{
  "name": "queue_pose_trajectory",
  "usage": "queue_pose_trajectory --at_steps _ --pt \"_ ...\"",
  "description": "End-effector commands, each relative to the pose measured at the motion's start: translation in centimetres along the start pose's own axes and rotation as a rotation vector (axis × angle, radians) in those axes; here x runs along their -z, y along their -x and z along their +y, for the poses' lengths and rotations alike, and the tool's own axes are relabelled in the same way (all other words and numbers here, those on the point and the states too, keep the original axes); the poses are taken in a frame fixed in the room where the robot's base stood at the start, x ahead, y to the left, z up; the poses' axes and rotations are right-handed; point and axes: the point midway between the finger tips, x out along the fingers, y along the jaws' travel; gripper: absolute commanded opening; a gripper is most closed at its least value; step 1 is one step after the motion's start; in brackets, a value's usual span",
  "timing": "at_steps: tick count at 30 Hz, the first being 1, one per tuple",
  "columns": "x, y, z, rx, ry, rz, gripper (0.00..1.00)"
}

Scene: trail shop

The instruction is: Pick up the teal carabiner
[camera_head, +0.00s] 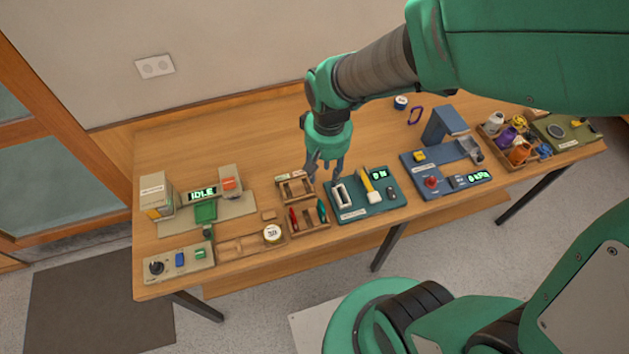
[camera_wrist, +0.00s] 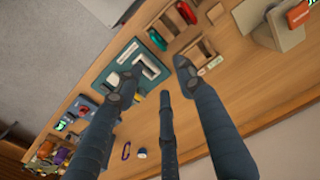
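A teal carabiner (camera_wrist: 157,40) lies in a compartment of a wooden tray (camera_head: 309,230), beside a red one (camera_wrist: 186,12). In the head view the teal carabiner (camera_head: 321,211) shows small at the tray's right side. My gripper (camera_head: 325,168) is above the table, behind the tray and the teal-green panel. In the wrist view my gripper (camera_wrist: 156,80) has its fingers spread apart with nothing between them. The teal carabiner is beyond the fingertips, toward the top of that view.
A panel with a white slotted block and yellow-handled tool (camera_head: 370,185) stands right of the tray. A purple carabiner (camera_head: 415,115) lies farther back. The table's back left is clear.

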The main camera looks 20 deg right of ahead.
Motion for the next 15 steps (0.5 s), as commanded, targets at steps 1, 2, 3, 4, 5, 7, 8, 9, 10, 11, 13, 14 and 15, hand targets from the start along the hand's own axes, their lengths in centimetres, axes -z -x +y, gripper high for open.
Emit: queue_pose_trajectory --at_steps 1,2,3,4,5,7,8,9,10,11,13,14,15 --pt "0.0 -0.9 -0.1 -0.001 0.001 -0.017 0.39" --pt "0.1 -1.4 -0.2 -0.002 0.001 -0.025 0.39" --pt "0.1 -1.8 -0.2 -0.002 0.001 -0.031 0.39" --pt "0.1 -2.1 -0.3 -0.002 0.001 -0.035 0.39" --pt "0.2 -2.3 -0.3 -0.003 0.001 -0.038 0.39" --pt "0.1 -2.7 -0.3 -0.003 0.000 -0.044 0.39" --pt "0.1 -2.8 -0.3 -0.003 0.000 -0.046 0.39" --pt "0.1 -2.8 -0.3 -0.003 0.000 -0.046 0.39" --pt "0.1 -2.8 -0.3 -0.003 0.000 -0.046 0.39" --pt "0.1 -2.8 -0.3 -0.003 0.000 -0.046 0.39" --pt "0.1 -2.8 -0.3 -0.003 0.000 -0.046 0.39" --pt "0.1 -2.8 -0.3 -0.003 0.000 -0.046 0.39" --pt "0.1 -2.8 -0.3 -0.003 0.000 -0.046 0.39"
